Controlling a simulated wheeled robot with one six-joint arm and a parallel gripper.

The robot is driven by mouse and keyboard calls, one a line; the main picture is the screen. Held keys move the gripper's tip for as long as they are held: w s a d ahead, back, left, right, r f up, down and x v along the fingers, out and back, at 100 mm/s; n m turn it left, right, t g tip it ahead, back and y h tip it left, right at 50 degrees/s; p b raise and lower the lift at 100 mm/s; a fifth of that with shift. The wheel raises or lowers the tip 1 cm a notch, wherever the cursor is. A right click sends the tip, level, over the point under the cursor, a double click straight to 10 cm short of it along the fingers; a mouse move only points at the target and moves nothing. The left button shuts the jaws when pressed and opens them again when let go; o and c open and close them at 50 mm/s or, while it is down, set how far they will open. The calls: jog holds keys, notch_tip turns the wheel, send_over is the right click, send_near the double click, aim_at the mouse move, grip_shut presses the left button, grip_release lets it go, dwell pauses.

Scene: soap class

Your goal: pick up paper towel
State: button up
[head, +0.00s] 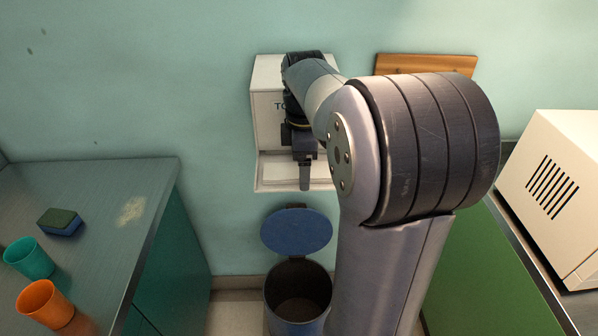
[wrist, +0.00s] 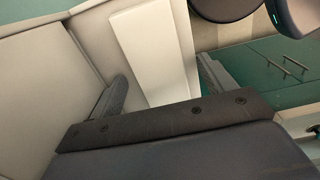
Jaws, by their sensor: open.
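A white towel dispenser (head: 268,112) is fixed to the teal wall, with part of its lettering hidden behind my arm. The paper towel (head: 277,176) lies as a flat white stack on the dispenser's lower shelf. In the wrist view the paper towel (wrist: 152,50) is a pale slab just beyond my fingers. My gripper (head: 305,178) is in front of the dispenser at the shelf. In the wrist view my gripper (wrist: 160,88) is open, its two fingers wide apart, with the towel showing between and beyond them. Whether a finger touches the towel I cannot tell.
A bin (head: 298,300) with a raised blue lid (head: 297,231) stands below the dispenser. A counter (head: 105,200) at left holds a sponge (head: 60,222), a teal cup (head: 29,258) and an orange cup (head: 45,304). A white microwave-like box (head: 555,185) is at right.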

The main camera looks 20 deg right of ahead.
jog(key=shift+c, duration=0.5)
jog(key=c, duration=1)
jog(key=shift+o, duration=0.2)
jog(key=shift+r, duration=0.15)
notch_tip(320, 180, up, 18)
jog(key=p, duration=0.2)
jog(key=o, duration=0.4)
jog(key=shift+c, duration=0.2)
jog(key=c, duration=0.3)
